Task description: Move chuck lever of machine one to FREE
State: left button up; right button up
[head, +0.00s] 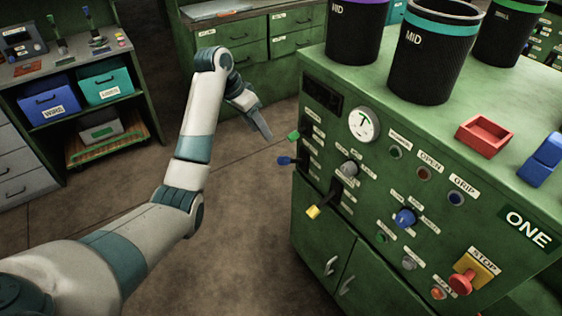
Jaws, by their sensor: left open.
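Machine one (525,229) is the green cabinet on the right, marked ONE on its front panel. At the panel's left side are a green-tipped lever (294,135), a blue-tipped lever (285,160) and, lower, a black lever with a yellow tip (314,211) that hangs down. The labels beside them are too small to read, so I cannot tell which is the chuck lever. My left gripper (263,127) is open and empty, pointing down just left of the panel, apart from the levers. My right gripper is out of view.
The panel also holds a dial (364,125), a blue knob (405,218) and a red STOP button (467,282). Black bins (432,60) and a red tray (484,136) stand on top. A shelf with a blue bin (50,98) is at left. The floor between is clear.

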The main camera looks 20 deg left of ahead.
pick_arm(q)
jog(key=shift+f, duration=0.15)
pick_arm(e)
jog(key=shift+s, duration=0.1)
pick_arm(q)
jog(key=p, duration=0.1)
send_near(280, 160)
jog(key=p+x, duration=0.1)
jog(key=x, duration=0.8)
jog(key=shift+w+d+f, duration=0.15)
jog(key=shift+d+f, duration=0.05)
jog(key=shift+f, duration=0.05)
jog(key=shift+w+d+f+p, duration=0.1)
jog(key=shift+f+p, duration=0.2)
jog(key=shift+f, duration=0.15)
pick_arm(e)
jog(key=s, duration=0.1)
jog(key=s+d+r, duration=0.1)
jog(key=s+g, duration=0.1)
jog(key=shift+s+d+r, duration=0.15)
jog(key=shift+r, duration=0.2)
pick_arm(q)
grip_shut()
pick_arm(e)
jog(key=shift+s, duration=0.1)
